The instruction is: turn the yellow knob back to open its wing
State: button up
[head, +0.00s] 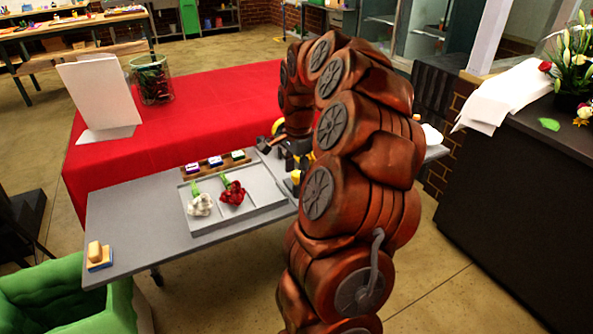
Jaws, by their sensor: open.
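My gripper (285,150) is over the far right part of the grey table (140,225), partly hidden behind my own red arm. Its dark fingers are small in the head view and look apart, with nothing seen between them. A small yellow piece (296,178) shows just below the gripper at the arm's edge; it may be the yellow knob, but I cannot tell. More yellow (278,127) shows behind the gripper, also partly covered. The knob's wing cannot be made out, and whether the gripper touches the knob is hidden.
A grey tray (262,207) holds red flowers (232,192) and white flowers (200,205). A wooden rack (214,167) with small coloured blocks stands behind it. A red-covered table (205,110) stands behind; a green armchair (60,300) is nearby.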

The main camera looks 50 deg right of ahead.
grip_shut()
dwell(0.3)
jog(key=n+b, duration=0.2)
jog(key=n, duration=0.2)
jog(key=shift+f+b, duration=0.15)
jog(key=shift+b, duration=0.2)
jog(key=n+b, duration=0.1)
jog(key=n, duration=0.8)
jog(key=shift+n+b, duration=0.3)
jog(key=shift+n, duration=2.3)
